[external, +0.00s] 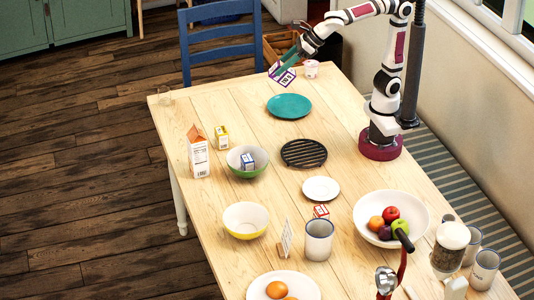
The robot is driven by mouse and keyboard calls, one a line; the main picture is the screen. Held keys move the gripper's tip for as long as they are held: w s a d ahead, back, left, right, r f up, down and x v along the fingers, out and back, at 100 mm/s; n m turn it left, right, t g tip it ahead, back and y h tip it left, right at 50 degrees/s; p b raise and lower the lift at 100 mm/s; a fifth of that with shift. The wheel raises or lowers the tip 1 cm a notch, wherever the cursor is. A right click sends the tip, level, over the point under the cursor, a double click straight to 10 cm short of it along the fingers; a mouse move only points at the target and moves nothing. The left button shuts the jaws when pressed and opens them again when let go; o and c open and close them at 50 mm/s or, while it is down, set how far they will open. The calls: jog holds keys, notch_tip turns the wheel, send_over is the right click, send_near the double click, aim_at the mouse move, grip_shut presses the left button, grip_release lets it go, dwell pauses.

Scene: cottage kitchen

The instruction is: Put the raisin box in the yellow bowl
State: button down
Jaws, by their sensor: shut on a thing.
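My gripper (285,64) is at the far end of the table, shut on a small purple and white box (286,76). The box is tilted and appears to be held above the tabletop near the far edge. It may be the raisin box, but its label is too small to read. The yellow bowl (233,233), with a pale inside, stands on the near left part of the table, far from my gripper. It looks empty.
A teal plate (289,106), black trivet (304,153) and green bowl (235,172) holding a small box lie between. A tall carton (198,153), yellow box (222,138), white mug (319,240), red box (321,212) and sign (285,239) stand around. A pink-white cup (311,69) is beside my gripper.

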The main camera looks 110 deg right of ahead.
jog(key=w+a+f+n+t+y, duration=0.25)
jog(key=w+f, duration=0.25)
jog(key=w, duration=0.4)
jog(key=w+a+f+n+t+y, duration=0.2)
jog(key=w+a+f+n+y, duration=0.3)
jog(key=w, duration=0.4)
jog(key=a+f+n+y, duration=0.1)
jog(key=a+f+y, duration=0.2)
jog(key=a+f, duration=0.2)
jog(key=s+a+f+n+y, duration=0.1)
jog(key=a+f+n+y, duration=0.1)
jog(key=a+f, duration=0.3)
jog(key=a+f+n+y, duration=0.2)
jog(key=a+f, duration=0.3)
jog(key=f, duration=0.6)
jog(key=shift+s+a+t+y, duration=0.25)
jog(key=shift+s+a+y, duration=0.1)
jog(key=shift+y, duration=0.5)
